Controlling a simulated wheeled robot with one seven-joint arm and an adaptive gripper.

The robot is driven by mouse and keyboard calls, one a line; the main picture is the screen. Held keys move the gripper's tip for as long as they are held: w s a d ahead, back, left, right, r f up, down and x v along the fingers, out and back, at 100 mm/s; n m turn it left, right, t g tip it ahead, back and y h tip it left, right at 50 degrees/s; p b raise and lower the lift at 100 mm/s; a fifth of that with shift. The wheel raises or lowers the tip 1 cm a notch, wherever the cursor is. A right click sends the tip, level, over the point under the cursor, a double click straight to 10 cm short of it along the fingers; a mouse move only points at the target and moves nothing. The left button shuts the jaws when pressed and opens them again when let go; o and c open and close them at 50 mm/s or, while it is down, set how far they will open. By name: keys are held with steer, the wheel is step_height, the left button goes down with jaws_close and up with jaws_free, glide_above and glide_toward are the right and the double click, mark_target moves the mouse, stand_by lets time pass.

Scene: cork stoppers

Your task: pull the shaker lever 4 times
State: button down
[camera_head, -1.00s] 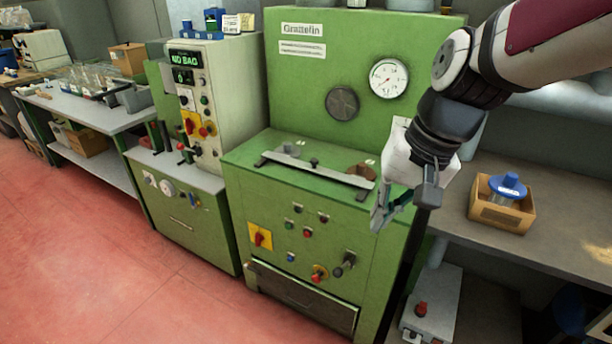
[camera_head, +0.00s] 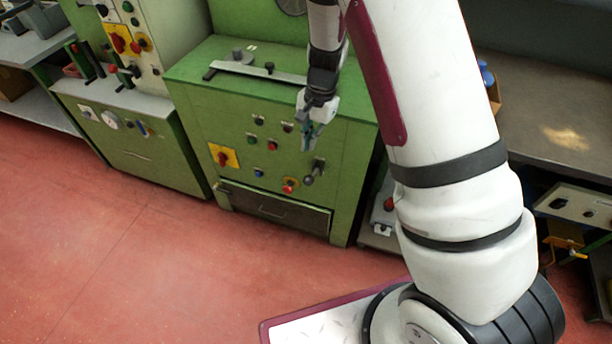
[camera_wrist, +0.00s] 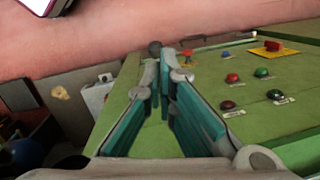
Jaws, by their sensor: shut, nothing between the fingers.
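The lever (camera_head: 316,168), a short dark handle with a rounded knob, sticks out of the lower right of the green machine's front panel. I take this to be the shaker lever; no label on it is readable. In the wrist view a dark round knob (camera_wrist: 155,46) shows just beyond the fingertips. My gripper (camera_head: 308,143) points down in front of the panel, a little above and left of the lever. It also shows in the wrist view (camera_wrist: 161,62), with its fingertips together and nothing between them. I cannot tell whether they touch the knob.
The green machine (camera_head: 285,185) has several small buttons, a yellow-backed red switch (camera_head: 223,156) and a red knob (camera_head: 290,185) near the lever. A drawer (camera_head: 272,208) lies below. A bench (camera_head: 550,110) stands at the right. The red floor (camera_head: 130,250) in front is clear.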

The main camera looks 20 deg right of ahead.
steer(key=m, duration=0.1)
glide_toward(311, 180)
steer(key=shift+w+a+f+g+h, duration=0.15)
steer(key=shift+w+a+f+h, duration=0.05)
steer(key=shift+w, duration=0.25)
steer(key=shift+w+a+f+g+h, duration=0.15)
steer(key=shift+w+a+f+h, duration=0.05)
steer(key=shift+w, duration=0.2)
steer(key=shift+s+a+f+b, duration=0.1)
steer(key=shift+f+b, duration=0.85)
steer(key=shift+f, duration=0.75)
steer(key=shift+s+a+f+b, duration=0.15)
steer(key=shift+f+b, duration=0.8)
steer(key=shift+f, duration=0.8)
steer(key=shift+f+b, duration=1.5)
steer(key=shift+f, duration=0.75)
steer(key=shift+r, duration=0.1)
